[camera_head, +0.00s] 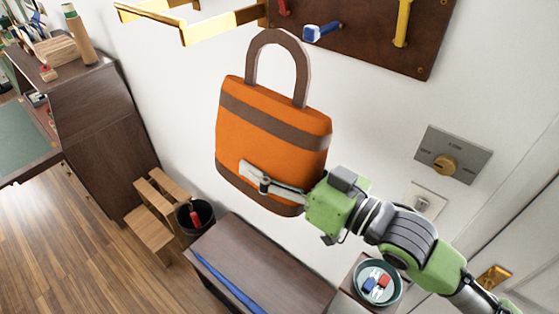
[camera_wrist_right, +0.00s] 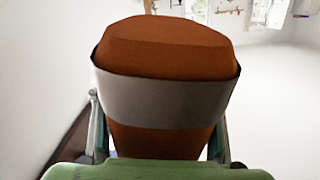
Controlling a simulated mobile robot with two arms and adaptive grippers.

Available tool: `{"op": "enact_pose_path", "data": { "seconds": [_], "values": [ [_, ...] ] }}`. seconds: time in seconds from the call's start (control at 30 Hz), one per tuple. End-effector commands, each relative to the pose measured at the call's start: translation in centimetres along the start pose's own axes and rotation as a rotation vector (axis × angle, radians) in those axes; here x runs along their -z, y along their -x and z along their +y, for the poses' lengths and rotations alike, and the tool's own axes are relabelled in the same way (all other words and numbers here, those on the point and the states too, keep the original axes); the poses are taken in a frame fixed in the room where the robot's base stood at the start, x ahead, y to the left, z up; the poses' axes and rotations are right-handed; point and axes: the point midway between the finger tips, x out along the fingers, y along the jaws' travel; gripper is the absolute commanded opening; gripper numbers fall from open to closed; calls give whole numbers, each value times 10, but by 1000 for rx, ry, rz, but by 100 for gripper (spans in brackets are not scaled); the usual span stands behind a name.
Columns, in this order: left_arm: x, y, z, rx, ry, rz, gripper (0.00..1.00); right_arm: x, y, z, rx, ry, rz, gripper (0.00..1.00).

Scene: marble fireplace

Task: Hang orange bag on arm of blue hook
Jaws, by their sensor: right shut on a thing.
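The orange bag (camera_head: 272,130) has brown bands and an arched brown handle (camera_head: 277,38). It hangs upright in the air, slightly tilted, in front of the white wall. My right gripper (camera_head: 268,183) is shut on the lower part of the bag; one finger shows across its front in the head view. In the wrist view the bag (camera_wrist_right: 165,45) fills the middle, between the two fingers (camera_wrist_right: 158,135). The blue hook (camera_head: 322,32) is on the dark wooden board, right of the handle's top and apart from it. My left gripper is not in view.
The dark board (camera_head: 375,50) also carries a red hook (camera_head: 284,6) and a yellow hook (camera_head: 403,22). A brass rail (camera_head: 215,28) juts out at upper left. Below are a dark bench (camera_head: 262,262), a wooden stool (camera_head: 150,232), a black bin (camera_head: 207,220) and a teal bowl (camera_head: 378,300).

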Motion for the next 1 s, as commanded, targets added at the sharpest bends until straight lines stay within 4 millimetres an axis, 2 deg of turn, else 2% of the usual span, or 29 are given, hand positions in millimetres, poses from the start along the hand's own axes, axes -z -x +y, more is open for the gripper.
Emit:
{"op": "enact_pose_path", "data": {
  "seconds": [0.03, 0.1, 0.37, 1.0],
  "values": [
    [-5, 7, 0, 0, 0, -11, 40, 9, -1, -3, 5, 0, 3, 30],
    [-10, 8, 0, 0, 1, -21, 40, 12, -2, -4, 9, -1, 2, 30],
    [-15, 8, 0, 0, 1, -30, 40, 13, -3, 0, 12, -2, 0, 30],
    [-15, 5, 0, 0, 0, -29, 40, 17, -3, 36, 12, 0, 1, 30]
  ]
}}
